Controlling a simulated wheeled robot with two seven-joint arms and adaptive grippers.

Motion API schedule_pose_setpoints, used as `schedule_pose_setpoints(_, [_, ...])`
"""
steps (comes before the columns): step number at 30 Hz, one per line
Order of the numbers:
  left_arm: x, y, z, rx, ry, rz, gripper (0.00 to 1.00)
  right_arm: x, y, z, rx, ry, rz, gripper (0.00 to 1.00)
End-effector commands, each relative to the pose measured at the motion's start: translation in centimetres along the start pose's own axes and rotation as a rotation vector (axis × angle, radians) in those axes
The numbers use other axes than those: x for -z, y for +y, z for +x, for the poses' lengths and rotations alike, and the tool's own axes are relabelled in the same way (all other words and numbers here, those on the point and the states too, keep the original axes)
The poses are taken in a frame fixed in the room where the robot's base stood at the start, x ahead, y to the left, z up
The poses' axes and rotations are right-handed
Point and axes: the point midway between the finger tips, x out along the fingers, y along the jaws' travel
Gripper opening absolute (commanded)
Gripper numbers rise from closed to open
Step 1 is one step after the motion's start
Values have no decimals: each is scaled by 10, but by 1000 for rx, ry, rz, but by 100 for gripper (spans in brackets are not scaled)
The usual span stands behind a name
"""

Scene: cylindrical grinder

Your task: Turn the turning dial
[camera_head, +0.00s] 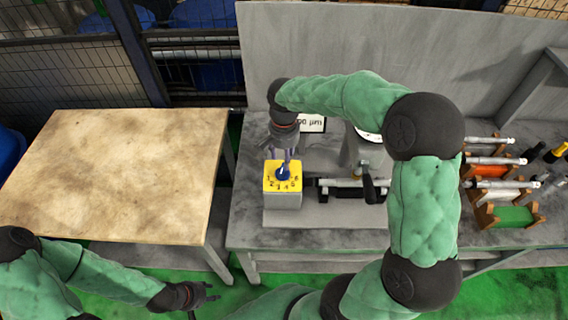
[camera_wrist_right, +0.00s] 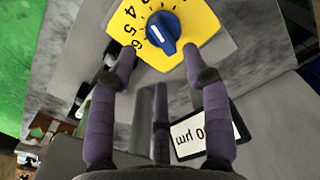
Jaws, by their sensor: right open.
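The turning dial is a blue knob (camera_head: 283,173) with a white pointer line on a yellow plate (camera_head: 270,184) marked with numbers, on top of a grey box. My right gripper (camera_head: 288,156) reaches down from above at the dial's back side. Its fingers (camera_wrist_right: 160,62) are apart, and I see no clear contact with the knob. My left gripper (camera_head: 206,296) is low at the front, away from the dial, with fingers spread and empty.
A white display reading µm (camera_head: 312,123) stands behind the dial. The grinder's shaft and black handle (camera_head: 369,188) are to its right. Workpieces on wooden stands (camera_head: 497,184) lie further right. A bare wooden table (camera_head: 110,170) is at left, with a mesh fence behind.

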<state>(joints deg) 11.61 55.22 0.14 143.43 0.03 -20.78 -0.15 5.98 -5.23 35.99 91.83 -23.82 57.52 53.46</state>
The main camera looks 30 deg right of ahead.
Motion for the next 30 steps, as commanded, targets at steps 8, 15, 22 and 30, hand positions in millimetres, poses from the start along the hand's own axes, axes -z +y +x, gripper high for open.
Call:
schedule_pose_setpoints(8, [0, 0, 0, 0, 0, 0, 40, 0, 0, -45, 1, 1, 1, 49])
schedule_pose_setpoints(15, [0, 0, 0, 0, 0, 0, 40, 0, 0, -57, -1, -1, 0, 49])
schedule_pose_setpoints(22, [0, 0, 0, 0, 0, 0, 40, 0, 0, -57, -1, -1, 0, 49])
schedule_pose_setpoints(30, [0, 0, 0, 0, 0, 0, 40, 0, 0, -56, -1, -1, 0, 49])
